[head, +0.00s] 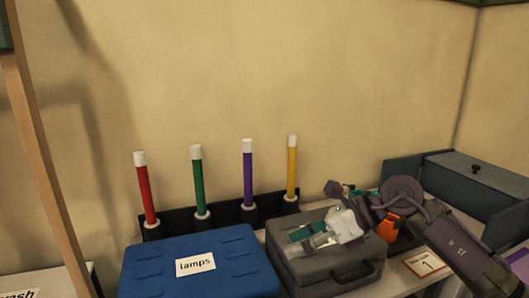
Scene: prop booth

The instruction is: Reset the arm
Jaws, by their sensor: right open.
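My right arm comes in from the right, and its gripper (307,240) is over the lid of a grey case (322,268). The gripper is open, with nothing seen between its fingers. I cannot tell whether the fingers touch the lid. My left gripper is not in view.
A blue case (200,272) labelled "lamps" stands left of the grey case. Behind them a dark rack holds upright red (145,190), green (198,180), purple (248,175) and yellow (292,168) white-capped sticks. A blue-grey box (480,178) and a "1" card (424,264) are at right.

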